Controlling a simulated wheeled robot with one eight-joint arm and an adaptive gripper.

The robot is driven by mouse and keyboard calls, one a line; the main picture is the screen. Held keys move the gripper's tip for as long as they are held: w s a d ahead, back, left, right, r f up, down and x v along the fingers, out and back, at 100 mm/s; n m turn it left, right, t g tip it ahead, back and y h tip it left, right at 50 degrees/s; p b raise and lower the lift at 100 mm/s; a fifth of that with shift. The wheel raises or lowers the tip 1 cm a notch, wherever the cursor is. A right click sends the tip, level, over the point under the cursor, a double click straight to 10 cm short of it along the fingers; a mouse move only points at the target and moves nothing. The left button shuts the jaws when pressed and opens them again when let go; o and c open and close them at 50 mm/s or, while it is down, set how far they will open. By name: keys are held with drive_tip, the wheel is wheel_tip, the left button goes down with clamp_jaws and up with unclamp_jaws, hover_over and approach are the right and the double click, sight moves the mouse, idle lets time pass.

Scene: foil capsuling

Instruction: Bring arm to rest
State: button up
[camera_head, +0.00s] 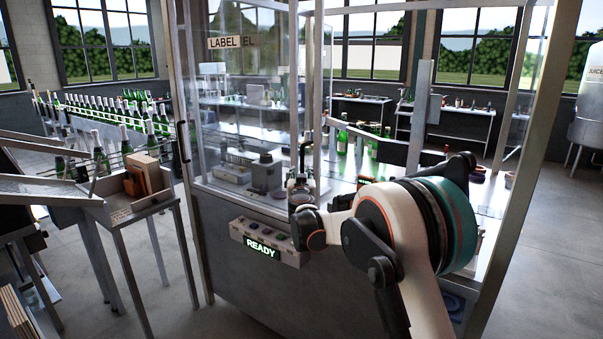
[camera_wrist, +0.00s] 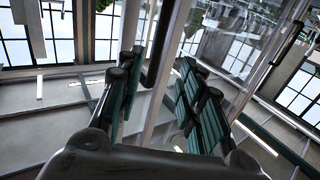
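My arm rises in front of the glass-sided labelling machine (camera_head: 250,95) and bends left at a large elbow joint. My gripper (camera_head: 303,160) is small in the head view, just above the READY panel (camera_head: 262,242), in front of the machine's deck. In the wrist view my gripper (camera_wrist: 155,68) has its two green-padded fingers spread apart. The head view is too small to show the fingers clearly.
Green bottles stand in rows on a line (camera_head: 110,105) at the left, and several more (camera_head: 343,135) stand on the machine's deck. A side table (camera_head: 110,208) holding a brown wooden block (camera_head: 146,178) stands left of the machine. The machine's posts and glass are close to my arm.

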drive_tip(key=shift+s, duration=0.5)
drive_tip(key=s+d+r+n+y+b, duration=0.2)
drive_tip(key=s+r+n+y, duration=0.15)
drive_tip(key=s+r, duration=0.65)
drive_tip(key=s+d+g+y+b, duration=0.1)
drive_tip(key=s+d+g+y, duration=0.15)
drive_tip(key=s, duration=0.95)
drive_tip(key=s+d+f+m+g+h+b, duration=0.1)
drive_tip(key=s+d+f, duration=0.4)
drive_tip(key=s, duration=0.8)
drive_tip(key=s+d+f+m+g+h+b, duration=0.1)
drive_tip(key=s+d+f+g+h, duration=0.2)
drive_tip(key=s+f, duration=0.7)
drive_tip(key=s+d+f+m+g+h+b, duration=0.1)
drive_tip(key=s+d+f+g, duration=0.3)
drive_tip(key=s, duration=1.2)
drive_tip(key=d+f+h, duration=0.1)
drive_tip(key=d+f, duration=0.2)
drive_tip(key=f, duration=0.1)
drive_tip(key=shift+d+b, duration=0.2)
drive_tip(key=shift+b, duration=0.15)
